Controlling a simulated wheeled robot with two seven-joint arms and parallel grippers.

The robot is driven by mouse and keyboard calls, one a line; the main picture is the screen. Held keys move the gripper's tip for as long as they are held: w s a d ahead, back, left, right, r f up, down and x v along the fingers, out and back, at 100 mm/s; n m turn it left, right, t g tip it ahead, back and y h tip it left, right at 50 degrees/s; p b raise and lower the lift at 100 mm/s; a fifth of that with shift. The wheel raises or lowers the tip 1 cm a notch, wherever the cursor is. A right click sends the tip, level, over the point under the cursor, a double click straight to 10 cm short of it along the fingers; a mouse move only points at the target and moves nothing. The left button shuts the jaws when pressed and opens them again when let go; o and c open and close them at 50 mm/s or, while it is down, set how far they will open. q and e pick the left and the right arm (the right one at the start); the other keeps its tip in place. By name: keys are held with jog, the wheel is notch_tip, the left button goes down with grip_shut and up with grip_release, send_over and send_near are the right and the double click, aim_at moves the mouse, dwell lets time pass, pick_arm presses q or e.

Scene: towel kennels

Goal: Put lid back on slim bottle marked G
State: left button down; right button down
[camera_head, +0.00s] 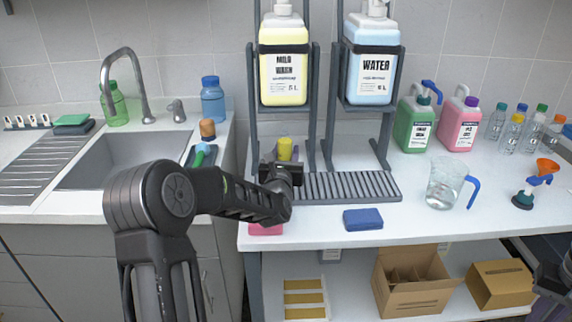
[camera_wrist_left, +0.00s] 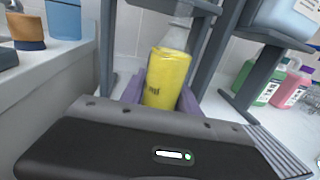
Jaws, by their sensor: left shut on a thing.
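My left gripper (camera_head: 288,165) reaches over the counter below the yellow dispenser. In the left wrist view its purple-grey fingers (camera_wrist_left: 160,98) are shut on a yellow bottle-like object (camera_wrist_left: 168,75) with a clear or greyish upper part and a small dark mark I cannot read. The object's yellow top also shows in the head view (camera_head: 285,148); its lower part is hidden. Several slim clear bottles (camera_head: 514,130) with coloured caps stand at the back right; their letters are too small to read. A dark part of my right arm shows at the right edge; its jaws are unclear.
The yellow MILD WASH jug (camera_head: 284,75) and blue WATER jug (camera_head: 371,75) sit in dark stands. A slatted rack (camera_head: 350,187), blue sponge (camera_head: 363,219), pink sponge (camera_head: 265,229) and clear measuring jug (camera_head: 441,185) lie around. A sink (camera_head: 122,160) is left.

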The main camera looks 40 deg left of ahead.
pick_arm(q)
jog(key=shift+f, duration=1.75)
jog(key=shift+f+b, duration=0.2)
jog(key=shift+b, duration=0.1)
jog(key=c, duration=0.9)
grip_release()
jog(key=shift+s+r+p, duration=0.1)
jog(key=shift+r+p, duration=0.05)
jog(key=shift+p, duration=0.15)
jog(key=b+v, duration=0.1)
jog(key=v, duration=1.1)
